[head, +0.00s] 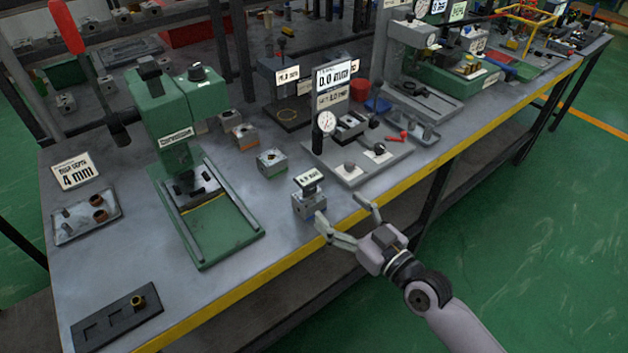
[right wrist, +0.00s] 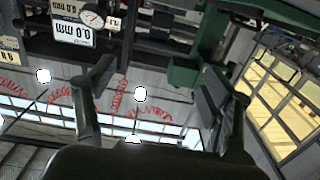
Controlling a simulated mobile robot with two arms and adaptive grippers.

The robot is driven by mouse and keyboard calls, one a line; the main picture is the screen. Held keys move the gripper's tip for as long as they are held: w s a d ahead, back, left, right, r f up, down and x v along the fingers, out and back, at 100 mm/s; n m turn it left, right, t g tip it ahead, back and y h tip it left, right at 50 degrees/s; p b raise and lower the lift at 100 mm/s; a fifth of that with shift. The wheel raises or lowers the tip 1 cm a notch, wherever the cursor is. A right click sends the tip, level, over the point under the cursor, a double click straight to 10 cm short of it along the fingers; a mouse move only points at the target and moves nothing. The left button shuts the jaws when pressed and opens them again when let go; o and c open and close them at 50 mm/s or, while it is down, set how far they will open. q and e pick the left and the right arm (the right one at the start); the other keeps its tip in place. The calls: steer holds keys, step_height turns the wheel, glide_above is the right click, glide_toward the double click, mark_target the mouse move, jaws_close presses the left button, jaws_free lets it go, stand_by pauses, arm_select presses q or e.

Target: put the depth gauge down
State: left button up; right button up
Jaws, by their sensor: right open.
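A small gauge with a tilted white readout (head: 308,180) sits on top of a grey valve block (head: 307,205) near the front edge of the bench; I take it to be the depth gauge. Its lower part is too small to make out. My right gripper (head: 345,212) is open and empty, just to the right of this block, at the bench's front edge. In the right wrist view its two fingers (right wrist: 160,95) are spread wide with nothing between them. My left gripper is not in view.
A green press (head: 190,115) stands left of the block. A dial gauge (head: 326,122) stands on a grey plate behind it. More valve blocks (head: 271,161) lie between them. A dark tray (head: 115,318) is at the front left. Bare bench (head: 262,266) lies along the front edge.

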mark_target(315, 184)
steer(key=x, duration=0.6)
steer(key=shift+w+p, duration=0.2)
steer(key=shift+p, duration=0.1)
steer(key=shift+w+a, duration=0.3)
steer(key=shift+w, duration=0.05)
steer(key=x, duration=0.4)
steer(key=shift+w+f, duration=0.15)
steer(key=shift+w, duration=0.1)
steer(key=shift+w+a, duration=0.15)
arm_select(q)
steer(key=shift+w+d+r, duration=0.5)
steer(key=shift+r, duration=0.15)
arm_select(e)
steer(key=shift+c, duration=0.2)
steer(key=shift+c, duration=0.8)
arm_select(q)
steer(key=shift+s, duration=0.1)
arm_select(e)
steer(key=c, duration=1.3)
